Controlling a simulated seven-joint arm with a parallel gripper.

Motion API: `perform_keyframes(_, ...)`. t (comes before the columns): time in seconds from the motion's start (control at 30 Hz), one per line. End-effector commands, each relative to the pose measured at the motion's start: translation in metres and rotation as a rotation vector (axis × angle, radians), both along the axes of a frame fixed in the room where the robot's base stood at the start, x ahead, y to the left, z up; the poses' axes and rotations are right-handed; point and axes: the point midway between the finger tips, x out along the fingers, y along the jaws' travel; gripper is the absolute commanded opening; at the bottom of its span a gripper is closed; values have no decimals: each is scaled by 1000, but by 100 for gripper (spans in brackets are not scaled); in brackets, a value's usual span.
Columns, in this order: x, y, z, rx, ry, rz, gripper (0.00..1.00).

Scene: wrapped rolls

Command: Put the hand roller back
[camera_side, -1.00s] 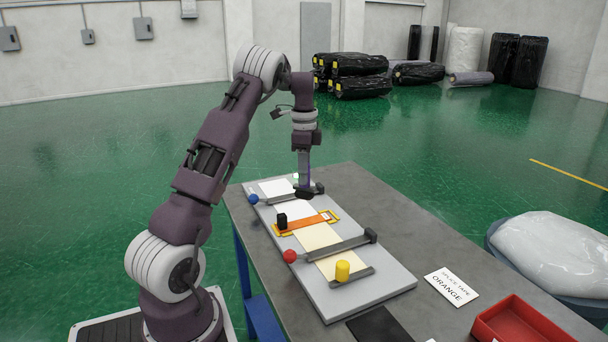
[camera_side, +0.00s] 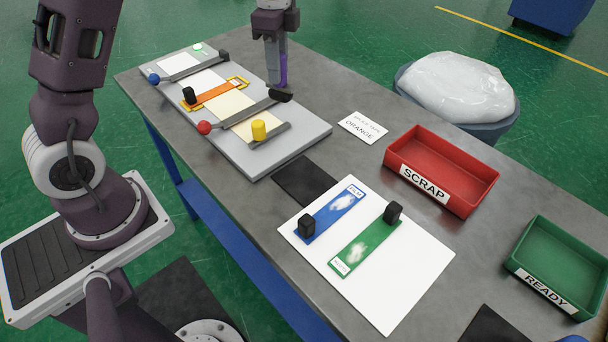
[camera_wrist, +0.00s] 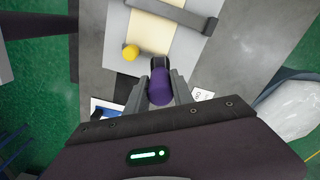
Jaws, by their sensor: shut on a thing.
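My gripper (camera_side: 277,82) is shut on the purple handle of the hand roller (camera_side: 284,72), over the right side of the splice board (camera_side: 288,144). In the wrist view my gripper (camera_wrist: 160,84) has a finger on each side of the purple handle (camera_wrist: 160,92), and the roller's black head (camera_wrist: 160,66) points away from the camera. In the side view its head meets the dark end of the red-knobbed bar (camera_side: 250,111); I cannot tell whether they touch. A black mat (camera_side: 305,181) lies bare on the table beside the board.
Orange tape (camera_side: 215,95) crosses the pale strip on the board. A yellow knob (camera_side: 259,130) stands near its front end. A tape card (camera_side: 362,127), red scrap tray (camera_side: 403,178), white sheet with blue and green tapes (camera_side: 390,300) and green ready tray (camera_side: 515,263) lie along the table.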

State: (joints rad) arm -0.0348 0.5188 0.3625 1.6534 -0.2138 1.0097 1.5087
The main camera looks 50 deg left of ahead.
Motion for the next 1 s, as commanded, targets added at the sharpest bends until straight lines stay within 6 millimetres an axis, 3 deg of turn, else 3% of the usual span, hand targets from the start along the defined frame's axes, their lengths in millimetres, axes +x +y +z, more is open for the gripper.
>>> perform_keyframes(0.03, -7, -33, 1, -1, 0, -68, 0)
perform_keyframes(0.1, -19, -72, 0, -1, 0, -151, 0)
perform_keyframes(0.2, -38, -112, -1, 2, 0, -247, 0)
perform_keyframes(0.3, -52, -136, -1, 4, -1, -306, 0)
perform_keyframes(0.43, -60, -147, -14, 4, 3, -336, 0)
perform_keyframes(0.8, -60, -146, -90, 4, 4, -334, 0)
perform_keyframes(1.0, -58, -146, -103, 5, -2, -336, 0)
